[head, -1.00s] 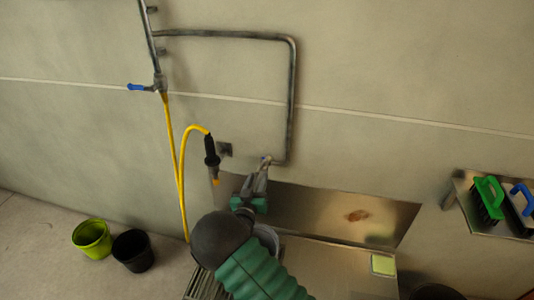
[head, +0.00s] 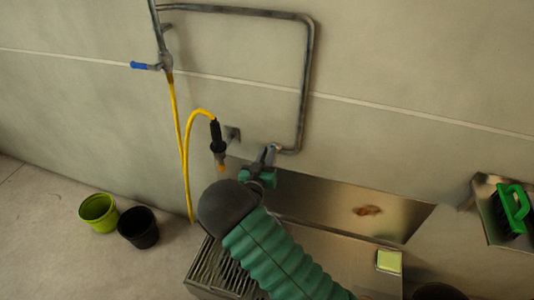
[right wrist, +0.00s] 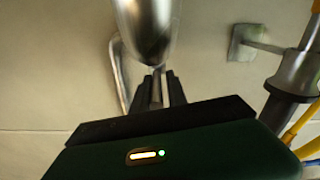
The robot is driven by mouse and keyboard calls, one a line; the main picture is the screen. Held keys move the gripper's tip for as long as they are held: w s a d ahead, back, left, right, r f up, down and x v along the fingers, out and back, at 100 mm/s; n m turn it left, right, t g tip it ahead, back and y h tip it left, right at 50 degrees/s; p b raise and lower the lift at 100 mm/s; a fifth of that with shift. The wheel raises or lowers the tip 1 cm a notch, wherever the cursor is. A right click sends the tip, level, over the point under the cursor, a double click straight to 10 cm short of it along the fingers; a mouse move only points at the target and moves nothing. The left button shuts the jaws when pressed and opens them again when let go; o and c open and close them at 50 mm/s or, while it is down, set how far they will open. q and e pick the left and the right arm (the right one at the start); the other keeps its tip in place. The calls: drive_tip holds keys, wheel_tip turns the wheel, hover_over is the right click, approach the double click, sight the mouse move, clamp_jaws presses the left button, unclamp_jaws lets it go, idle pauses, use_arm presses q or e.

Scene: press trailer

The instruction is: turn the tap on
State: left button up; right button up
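The bent grey wall pipe ends at a small metal tap (head: 276,148) above the steel sink, left of the pipe's lower bend. In the right wrist view its shiny rounded metal body (right wrist: 148,25) fills the top centre. My right gripper (head: 268,156) is at this tap, reaching up from below. In the right wrist view its two dark fingers (right wrist: 158,88) stand apart, on either side of a thin grey metal piece under the tap body. I cannot see firm contact. A blue-handled valve (head: 141,65) sits on the left pipe. My left gripper is not in view.
A yellow hose (head: 183,150) with a black nozzle (head: 217,138) hangs just left of my right gripper. Green (head: 98,212) and black (head: 138,228) buckets stand on the floor. A green brush (head: 514,205) rests on a shelf.

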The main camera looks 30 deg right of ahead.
drive_tip(key=shift+s+d, duration=0.1)
drive_tip(key=shift+d, duration=0.25)
clamp_jaws()
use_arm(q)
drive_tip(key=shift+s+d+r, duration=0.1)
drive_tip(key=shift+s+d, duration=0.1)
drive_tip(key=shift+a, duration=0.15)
use_arm(e)
drive_tip(key=shift+a+r, duration=0.1)
drive_tip(key=shift+d+r, duration=0.1)
drive_tip(key=shift+d, duration=0.1)
